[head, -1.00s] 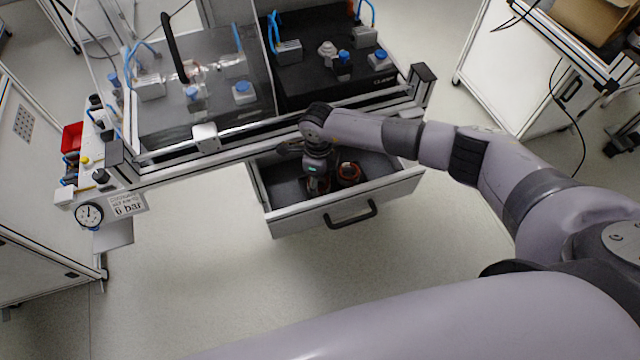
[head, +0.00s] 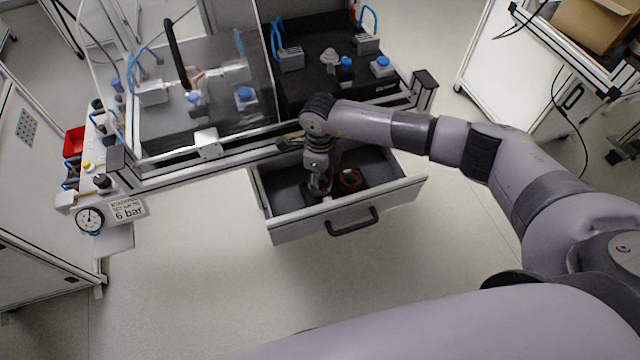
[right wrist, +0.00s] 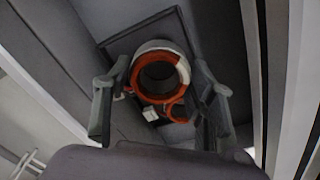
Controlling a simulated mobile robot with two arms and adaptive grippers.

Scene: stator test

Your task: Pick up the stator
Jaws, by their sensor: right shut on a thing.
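My right gripper (head: 318,188) is down in the open drawer (head: 290,228). In the right wrist view, its two fingers stand either side of an orange and white ring-shaped stator (right wrist: 147,92), and the gripper (right wrist: 160,95) is shut on it. The stator's hollow centre faces the camera. In the head view the gripper mostly hides this stator. My left gripper is not in view.
The drawer's front has a black handle (head: 352,222). Above the drawer is a bench with a black work surface (head: 310,92) and a clear cover on its left. A pressure gauge (head: 89,219) sits at the left end. The floor in front is clear.

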